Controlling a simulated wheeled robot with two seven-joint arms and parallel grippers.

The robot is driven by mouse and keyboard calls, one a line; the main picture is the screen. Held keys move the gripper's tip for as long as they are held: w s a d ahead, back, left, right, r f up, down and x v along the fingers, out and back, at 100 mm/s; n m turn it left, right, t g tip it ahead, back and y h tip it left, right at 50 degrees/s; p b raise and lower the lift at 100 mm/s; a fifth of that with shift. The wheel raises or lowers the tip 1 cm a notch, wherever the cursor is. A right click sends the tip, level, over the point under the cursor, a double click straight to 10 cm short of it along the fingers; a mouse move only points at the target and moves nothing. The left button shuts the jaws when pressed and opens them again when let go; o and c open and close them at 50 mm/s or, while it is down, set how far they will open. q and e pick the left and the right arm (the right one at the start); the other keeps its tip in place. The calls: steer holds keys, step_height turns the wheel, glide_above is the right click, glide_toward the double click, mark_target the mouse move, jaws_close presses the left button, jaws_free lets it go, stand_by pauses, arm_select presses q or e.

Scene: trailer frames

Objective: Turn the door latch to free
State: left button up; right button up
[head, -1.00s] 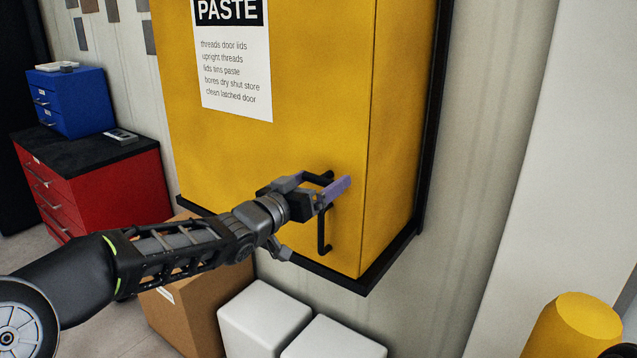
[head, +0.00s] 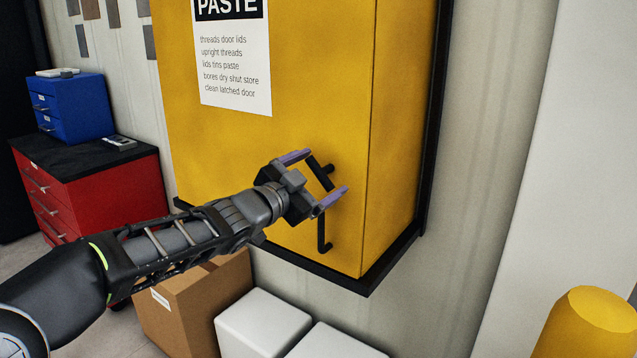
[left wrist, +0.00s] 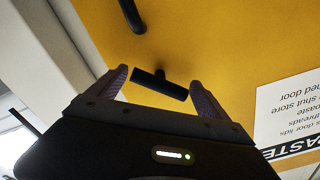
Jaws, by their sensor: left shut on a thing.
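The door latch (head: 319,173) is a short black bar on a stub, low on the door of the yellow cabinet (head: 290,120). In the head view the bar lies aslant, from upper left to lower right. My left gripper (head: 328,171) is shut on it, with one purple-grey finger at each end of the bar. The left wrist view also shows the latch bar (left wrist: 158,84) spanning between the fingers, its stub reaching the yellow door. A black pull handle (head: 324,232) sits just below the latch, partly hidden by the gripper. My right gripper is out of view.
A black frame edge (head: 365,285) runs along the cabinet's bottom and right side. Below stand a cardboard box (head: 185,310) and white blocks (head: 262,322). A red drawer unit (head: 100,195) stands left, and a yellow post (head: 592,325) is at lower right.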

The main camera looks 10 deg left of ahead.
arm_select(q)
steer(key=m+b, duration=0.1)
steer(key=m, duration=0.2)
steer(key=shift+f+m+b, duration=0.1)
steer(key=shift+m+b, duration=0.2)
steer(key=shift+m, duration=0.1)
steer(key=shift+m+b, duration=0.55)
steer(key=shift+m, duration=1.05)
steer(key=o, duration=1.1)
steer(key=shift+s, duration=0.1)
steer(key=v, duration=0.7)
steer(key=shift+s+a, duration=0.1)
steer(key=shift+s, duration=0.2)
